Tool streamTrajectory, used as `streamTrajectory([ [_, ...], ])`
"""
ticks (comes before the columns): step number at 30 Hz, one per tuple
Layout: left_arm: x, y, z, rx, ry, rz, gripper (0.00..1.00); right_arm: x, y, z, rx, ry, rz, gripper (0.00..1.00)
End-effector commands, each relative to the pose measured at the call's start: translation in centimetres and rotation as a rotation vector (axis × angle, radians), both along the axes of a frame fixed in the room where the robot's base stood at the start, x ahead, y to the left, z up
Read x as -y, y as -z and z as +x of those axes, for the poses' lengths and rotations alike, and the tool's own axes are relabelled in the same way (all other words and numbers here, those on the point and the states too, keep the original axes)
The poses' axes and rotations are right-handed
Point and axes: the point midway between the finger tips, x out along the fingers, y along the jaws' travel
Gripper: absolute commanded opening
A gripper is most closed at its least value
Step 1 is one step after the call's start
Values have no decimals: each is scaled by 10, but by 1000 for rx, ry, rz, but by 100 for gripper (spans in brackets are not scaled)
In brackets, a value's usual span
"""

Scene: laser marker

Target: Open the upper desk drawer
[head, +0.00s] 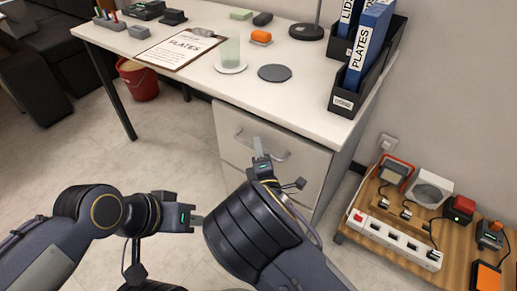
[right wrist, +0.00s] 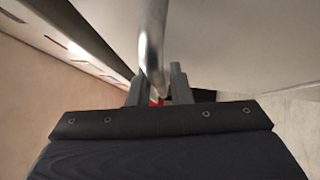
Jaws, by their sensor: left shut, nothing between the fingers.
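The upper drawer (head: 229,124) is the pale grey front under the right part of the white desk, with a curved metal handle (head: 280,156). My right gripper (head: 259,152) is at this handle. In the right wrist view the handle (right wrist: 152,50) runs down between the two spread fingers of my right gripper (right wrist: 158,93), with no clear grip on it. The drawer front looks closed in the head view. My left gripper (head: 197,219) is shut and empty, low in front of the drawers and apart from them. My right forearm hides part of the lower drawer front.
The white desktop (head: 300,95) above bears a cup, a clipboard, a dark disc and binders (head: 368,45). A low wooden table (head: 455,262) with a power strip (head: 393,238) and devices stands right of the desk.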

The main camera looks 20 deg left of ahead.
Motion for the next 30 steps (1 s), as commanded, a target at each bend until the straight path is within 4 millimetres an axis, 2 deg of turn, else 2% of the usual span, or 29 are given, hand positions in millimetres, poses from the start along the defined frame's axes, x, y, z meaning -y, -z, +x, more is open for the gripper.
streamTrajectory([
  [1, 0, 0, 0, 0, 0, 0, 0, 0, 0, 0, 0, 0, 0, 12],
  [4, 0, 0, 0, 0, 0, 0, 0, 0, 0, 0, 0, 0, 0, 0],
  [13, 0, 0, 0, 0, 0, 0, 0, 0, 0, -1, -1, 0, 0, 0],
  [17, 0, 1, 0, 0, 0, 0, 0, -3, 1, -7, -1, -2, 0, 0],
  [23, 0, 7, 0, 0, 0, 0, 0, -15, 2, -38, -2, -6, -1, 0],
  [30, 0, 14, 0, 0, 0, 0, 0, -37, 2, -99, -1, -9, -1, 0],
])
